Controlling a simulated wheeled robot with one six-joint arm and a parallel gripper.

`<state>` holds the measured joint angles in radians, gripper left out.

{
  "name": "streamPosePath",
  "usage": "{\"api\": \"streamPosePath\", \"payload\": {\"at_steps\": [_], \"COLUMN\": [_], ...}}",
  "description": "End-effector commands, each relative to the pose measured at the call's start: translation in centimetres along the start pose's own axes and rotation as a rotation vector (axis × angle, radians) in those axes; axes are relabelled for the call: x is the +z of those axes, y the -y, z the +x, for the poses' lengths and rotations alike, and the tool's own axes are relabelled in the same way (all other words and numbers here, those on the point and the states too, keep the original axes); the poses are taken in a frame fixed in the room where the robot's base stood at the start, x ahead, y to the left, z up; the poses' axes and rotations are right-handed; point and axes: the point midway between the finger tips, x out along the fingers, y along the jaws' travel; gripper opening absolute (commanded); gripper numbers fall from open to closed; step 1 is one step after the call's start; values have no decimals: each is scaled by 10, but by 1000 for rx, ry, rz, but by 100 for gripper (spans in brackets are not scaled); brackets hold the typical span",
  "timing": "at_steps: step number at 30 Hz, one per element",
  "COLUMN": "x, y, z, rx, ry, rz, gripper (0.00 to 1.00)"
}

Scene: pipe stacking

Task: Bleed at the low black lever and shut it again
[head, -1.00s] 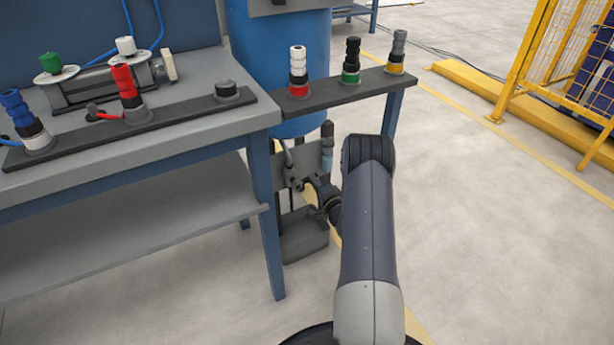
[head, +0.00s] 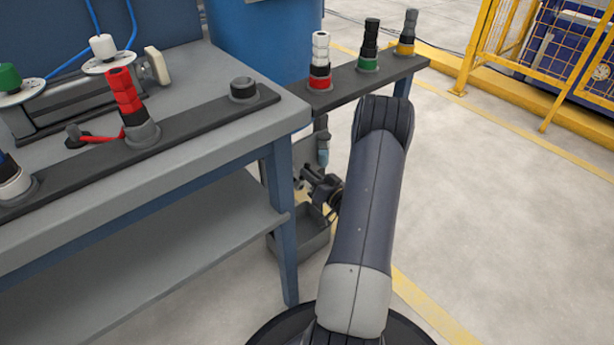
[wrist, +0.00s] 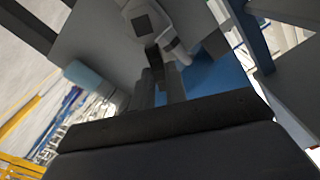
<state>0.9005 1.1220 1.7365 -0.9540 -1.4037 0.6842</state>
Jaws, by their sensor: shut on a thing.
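The low black lever (wrist: 152,53) shows in the wrist view, below a light grey valve body with a dark square on it. My gripper (wrist: 161,84) is shut on the lever, its two dark fingers on either side of it. In the head view my gripper (head: 312,182) is low beside the bench leg, under the narrow shelf. The lever itself is too small and too hidden by my gripper and arm to make out there. I cannot tell its exact angle.
A dark grey open bin (head: 300,240) stands on the floor below my gripper. The bench (head: 200,125) and its blue leg are close on the left. A narrow shelf (head: 345,85) with several stacked pipe pieces is above. Floor on the right is clear.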

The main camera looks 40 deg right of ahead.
Motion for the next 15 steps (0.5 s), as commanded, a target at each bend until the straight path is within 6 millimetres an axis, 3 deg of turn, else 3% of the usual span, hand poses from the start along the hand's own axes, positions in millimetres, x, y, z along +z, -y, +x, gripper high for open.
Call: {"api": "streamPosePath", "payload": {"at_steps": [15], "x": [4], "y": [20], "z": [1], "rx": [-1], "ry": [0], "rz": [-379], "gripper": [0]}}
